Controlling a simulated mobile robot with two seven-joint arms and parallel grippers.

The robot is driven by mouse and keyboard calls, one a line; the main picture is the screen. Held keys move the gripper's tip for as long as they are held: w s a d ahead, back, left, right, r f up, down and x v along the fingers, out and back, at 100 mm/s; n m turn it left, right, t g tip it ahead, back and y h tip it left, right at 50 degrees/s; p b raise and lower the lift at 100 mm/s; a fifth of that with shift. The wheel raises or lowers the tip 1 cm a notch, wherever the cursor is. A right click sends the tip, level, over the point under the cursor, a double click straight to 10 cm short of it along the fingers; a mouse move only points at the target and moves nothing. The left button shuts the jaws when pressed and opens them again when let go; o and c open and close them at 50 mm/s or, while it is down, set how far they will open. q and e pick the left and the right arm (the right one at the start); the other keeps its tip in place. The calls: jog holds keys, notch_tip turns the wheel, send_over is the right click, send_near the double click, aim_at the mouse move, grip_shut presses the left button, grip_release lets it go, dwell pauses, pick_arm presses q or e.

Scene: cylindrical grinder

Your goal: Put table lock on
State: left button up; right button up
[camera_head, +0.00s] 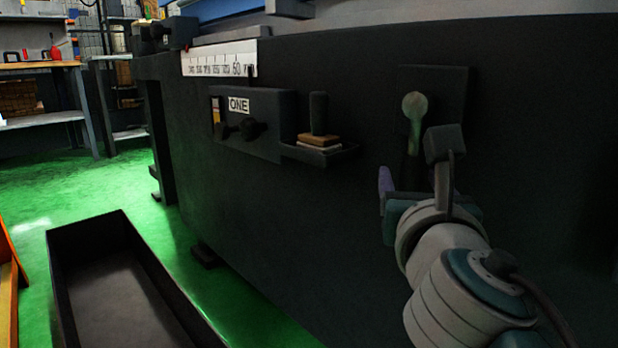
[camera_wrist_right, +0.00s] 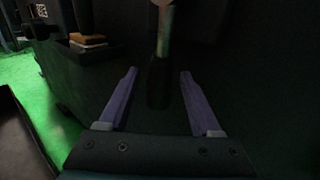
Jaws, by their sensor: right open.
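The lever, likely the table lock, has a pale green round knob (camera_head: 414,105) and a dark lower sleeve. It stands roughly upright against a dark plate (camera_head: 447,95) on the grinder's front. My right gripper (camera_head: 388,181) is at the lever's lower part, and my wrist hides some of it. In the right wrist view, the open purple fingers (camera_wrist_right: 155,88) lie either side of the lever (camera_wrist_right: 161,75). A gap shows on both sides and I see no contact. How deep the lever sits between the fingers is unclear. My left gripper is not in view.
The dark grinder body (camera_head: 290,200) fills the middle and right. A control panel labelled ONE (camera_head: 240,105) and a small shelf (camera_head: 320,152) with a dark handle stick out to the left. A black open bin (camera_head: 115,270) stands on the green floor (camera_head: 100,180).

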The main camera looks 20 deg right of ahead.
jog(key=shift+w+d, duration=0.3)
jog(key=shift+w, duration=0.15)
grip_shut()
dwell(0.3)
dwell(0.9)
